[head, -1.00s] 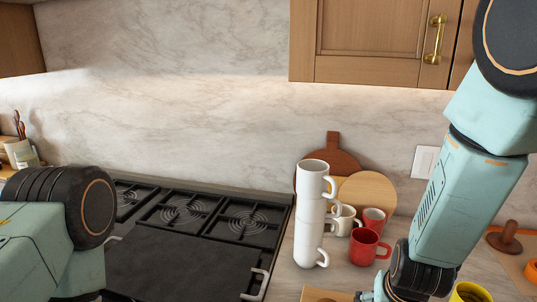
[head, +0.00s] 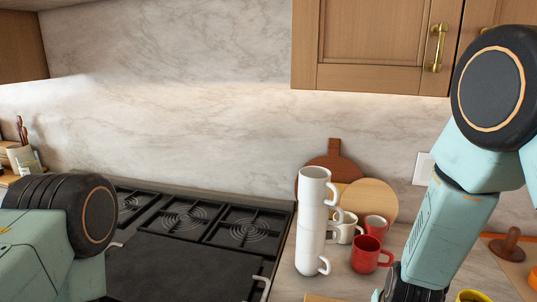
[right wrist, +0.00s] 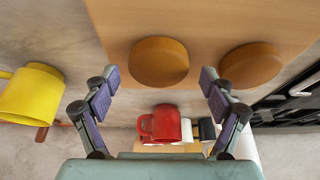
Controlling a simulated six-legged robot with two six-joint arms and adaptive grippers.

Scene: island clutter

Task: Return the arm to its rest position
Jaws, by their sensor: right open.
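My right arm (head: 455,225) comes down at the right of the head view, and its gripper is below the picture's lower edge there. In the right wrist view my right gripper (right wrist: 160,76) has its two fingers spread wide with nothing between the tips. A wooden board (right wrist: 205,18) with two round wooden pieces (right wrist: 159,62) (right wrist: 250,65) lies beyond the fingers. A red mug (right wrist: 160,124) shows low between the fingers, apart from them. My left arm (head: 55,240) is at the lower left of the head view; its gripper is out of the picture.
A tall stack of white mugs (head: 311,225) stands beside a cream mug (head: 347,228) and red mugs (head: 368,255) (head: 376,226). A yellow mug (right wrist: 30,93) is left of the fingers. The black stove (head: 190,262) is left of the mugs; cabinets (head: 380,45) hang above.

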